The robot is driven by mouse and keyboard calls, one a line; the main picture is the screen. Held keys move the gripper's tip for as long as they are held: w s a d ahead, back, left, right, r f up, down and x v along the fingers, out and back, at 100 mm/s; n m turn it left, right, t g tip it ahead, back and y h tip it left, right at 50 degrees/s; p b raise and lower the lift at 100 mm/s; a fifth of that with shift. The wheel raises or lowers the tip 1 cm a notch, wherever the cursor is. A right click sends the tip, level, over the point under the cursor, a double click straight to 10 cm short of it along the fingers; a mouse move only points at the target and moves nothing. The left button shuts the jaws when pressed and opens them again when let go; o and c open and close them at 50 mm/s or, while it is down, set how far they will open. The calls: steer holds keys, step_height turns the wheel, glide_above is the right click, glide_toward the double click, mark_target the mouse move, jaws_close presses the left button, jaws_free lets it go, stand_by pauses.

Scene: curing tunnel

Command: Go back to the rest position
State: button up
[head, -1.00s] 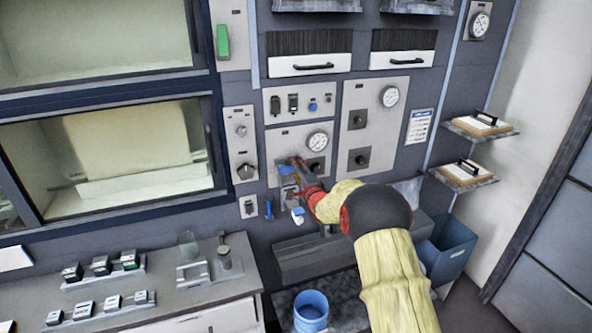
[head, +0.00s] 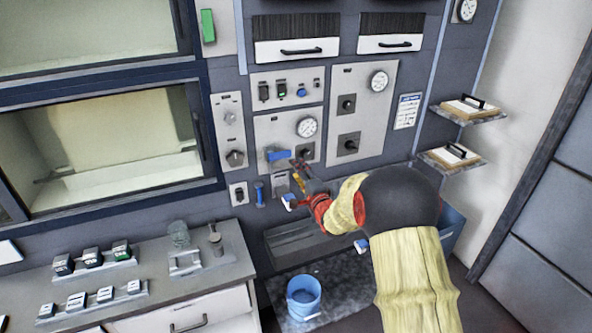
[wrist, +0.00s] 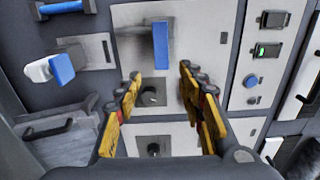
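My gripper (head: 299,177) is in front of the lower part of the control panel (head: 268,130). In the wrist view my gripper (wrist: 162,95) has its yellow fingers spread wide, with nothing between them. A blue handle (head: 279,155) on the panel is just up and left of the fingers, apart from them. It also shows in the wrist view as an upright blue bar (wrist: 162,45) beyond the fingertips. A dark knob (wrist: 152,96) on the panel shows between the fingers, farther back.
A blue bucket (head: 304,297) is below the arm. Two shelves with clipboards (head: 450,156) jut out at right. A blue-and-white handle (wrist: 55,69) sticks out in the wrist view.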

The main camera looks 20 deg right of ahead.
stand_by(0.4)
steer(key=s+d+f+n+g+h, duration=0.1)
steer(key=s+f+n+g, duration=0.15)
steer(key=f, duration=0.35)
steer(key=s+d+f+n+g+h, duration=0.1)
steer(key=s+f+n+g, duration=0.15)
steer(key=f, duration=0.35)
steer(key=s+f+n+g, duration=0.3)
steer(key=s+n+g, duration=0.15)
steer(key=s, duration=0.65)
steer(key=s+a+r+n+g+b, duration=0.1)
steer(key=s+a+r+n, duration=0.2)
steer(key=s, duration=0.8)
steer(key=s+a+r+n+g+y+b, duration=0.1)
steer(key=s+a+r+n, duration=0.1)
steer(key=s+a+r, duration=0.6)
steer(key=s+a+r+n+g+y+b, duration=0.1)
steer(key=s+a+r+n, duration=0.2)
steer(key=s, duration=1.1)
steer(key=a+r, duration=0.3)
steer(key=r, duration=0.1)
steer(key=shift+s+a+n, duration=0.15)
steer(key=shift+s+n, duration=0.1)
steer(key=shift+n, duration=0.1)
